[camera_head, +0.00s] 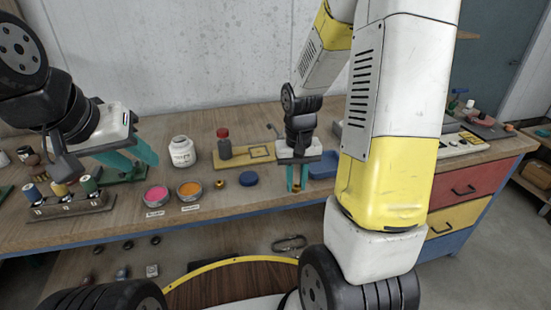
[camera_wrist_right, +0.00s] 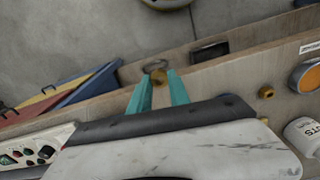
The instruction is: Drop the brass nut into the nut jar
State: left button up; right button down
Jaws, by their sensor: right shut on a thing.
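The white nut jar (camera_head: 182,152) stands open on the bench, left of my right gripper; part of it, with its label, shows at the right edge of the right wrist view (camera_wrist_right: 304,138). My right gripper (camera_head: 297,186) is shut on a small brass nut (camera_wrist_right: 159,76), held between its teal fingertips near the front of the bench. A second brass nut (camera_head: 219,183) lies on the bench between the orange dish and the blue disc; it also shows in the wrist view (camera_wrist_right: 265,92). My left gripper (camera_head: 134,162) is open with its teal fingers apart, at the left above the bench.
A blue disc (camera_head: 249,178) lies between the loose nut and my right gripper. Pink (camera_head: 156,195) and orange (camera_head: 190,190) dishes sit in front of the jar. A red-capped bottle (camera_head: 223,145) and yellow board (camera_head: 260,154) stand behind. A spool rack (camera_head: 72,206) is at left.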

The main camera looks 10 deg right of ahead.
aim_at(178, 162)
jog(key=i+j, duration=0.15)
jog(key=j, duration=0.2)
jog(key=i+j, duration=0.2)
jog(key=j, duration=0.15)
jog(key=i+j, duration=0.15)
jog(key=j, duration=0.2)
jog(key=j+u, duration=0.05)
